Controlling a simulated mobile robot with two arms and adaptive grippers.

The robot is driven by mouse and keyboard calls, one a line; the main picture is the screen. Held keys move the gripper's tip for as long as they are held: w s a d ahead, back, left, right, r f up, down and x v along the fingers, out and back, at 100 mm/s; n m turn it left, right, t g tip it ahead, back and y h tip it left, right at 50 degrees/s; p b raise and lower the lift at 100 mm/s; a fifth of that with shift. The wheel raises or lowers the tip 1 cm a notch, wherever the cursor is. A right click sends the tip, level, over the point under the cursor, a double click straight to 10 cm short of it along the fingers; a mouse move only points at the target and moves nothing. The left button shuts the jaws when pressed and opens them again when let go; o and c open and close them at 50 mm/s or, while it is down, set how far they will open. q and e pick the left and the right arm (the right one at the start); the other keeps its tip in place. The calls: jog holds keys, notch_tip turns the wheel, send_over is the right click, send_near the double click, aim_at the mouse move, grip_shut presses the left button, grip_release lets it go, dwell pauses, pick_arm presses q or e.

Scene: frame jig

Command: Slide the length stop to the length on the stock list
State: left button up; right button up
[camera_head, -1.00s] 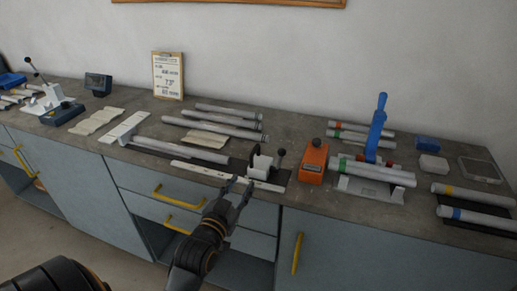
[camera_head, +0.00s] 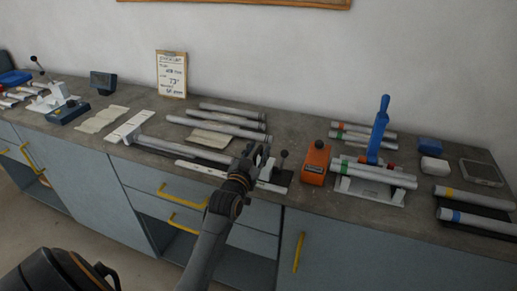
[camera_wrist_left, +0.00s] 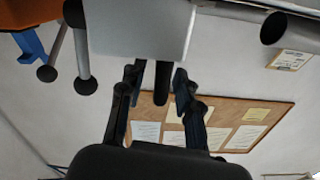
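The stock list (camera_head: 172,76) is a white sheet on a tan board against the wall; its writing is too small to read surely. The length stop is a pale block on the front rail (camera_head: 205,170), largely hidden behind my left gripper in the head view. My left gripper (camera_head: 259,154) is over it, at the rail's right end, left of a black ball lever (camera_head: 284,155). In the left wrist view my gripper's fingers (camera_wrist_left: 159,92) are apart, with a dark rod between them below a pale block (camera_wrist_left: 140,30). Contact cannot be told. My right gripper is out of view.
An orange box (camera_head: 315,162) stands right of the rail, then a blue-handled press (camera_head: 379,130) with tubes. Several grey tubes (camera_head: 225,120) lie behind the rail. A white plate (camera_head: 128,127) is at the rail's left end. Yellow-handled drawers are below the bench.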

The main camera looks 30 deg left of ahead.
pick_arm(q)
jog(key=shift+w, duration=0.25)
grip_shut()
jog(key=shift+a, duration=0.15)
jog(key=a, duration=0.2)
jog(key=s+a, duration=0.1)
jog(key=a, duration=0.2)
jog(key=s+a, duration=0.1)
jog(key=a, duration=0.1)
jog(key=shift+a, duration=0.4)
